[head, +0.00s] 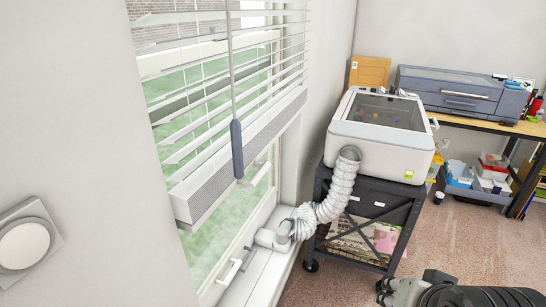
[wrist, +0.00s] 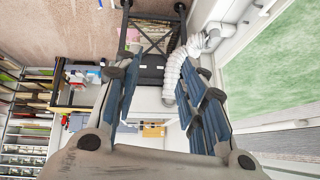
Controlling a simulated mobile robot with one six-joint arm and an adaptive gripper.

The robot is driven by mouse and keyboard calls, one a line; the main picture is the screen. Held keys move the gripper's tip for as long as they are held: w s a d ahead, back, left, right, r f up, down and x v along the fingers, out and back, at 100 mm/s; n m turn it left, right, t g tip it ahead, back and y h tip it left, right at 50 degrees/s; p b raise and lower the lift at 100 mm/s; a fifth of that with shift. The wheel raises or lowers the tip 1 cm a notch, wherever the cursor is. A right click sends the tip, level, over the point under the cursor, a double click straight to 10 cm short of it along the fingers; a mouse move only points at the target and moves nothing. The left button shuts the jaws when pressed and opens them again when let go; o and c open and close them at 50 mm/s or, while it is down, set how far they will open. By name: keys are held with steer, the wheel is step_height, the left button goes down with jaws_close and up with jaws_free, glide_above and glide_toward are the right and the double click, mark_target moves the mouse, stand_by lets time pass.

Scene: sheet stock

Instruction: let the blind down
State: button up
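The white slatted blind (head: 215,95) hangs partly lowered over the window in the head view. Its thick stacked bottom (head: 240,150) hangs tilted in the picture, above the sill, with bare glass below it. A thin cord runs down in front of the slats to a blue-grey pull handle (head: 237,150). In the wrist view, which looks upside down, a grey strip that seems to be the blind's bottom (wrist: 290,145) shows at lower right. My gripper (wrist: 160,78) is open and empty, its blue fingers apart. It is away from the cord and handle.
A white machine (head: 378,130) stands on a black wheeled cart (head: 370,215), and its ribbed hose (head: 335,195) runs to the window sill (head: 255,262). A bench (head: 490,125) with a printer (head: 455,92) is behind. Brown carpet (head: 470,235) lies open at right.

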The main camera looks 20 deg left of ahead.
steer(key=w+a+r+m+t+y+p, duration=0.25)
steer(key=w+a, duration=0.25)
steer(key=w, duration=0.3)
steer(key=m+t+y+p, duration=0.3)
steer(key=m+y+p, duration=0.1)
steer(key=y+p, duration=0.35)
glide_toward(261, 177)
steer(key=x, duration=1.1)
steer(key=shift+w+a+f, duration=0.15)
steer(key=shift+w, duration=0.1)
steer(key=shift+c, duration=0.3)
jaws_close()
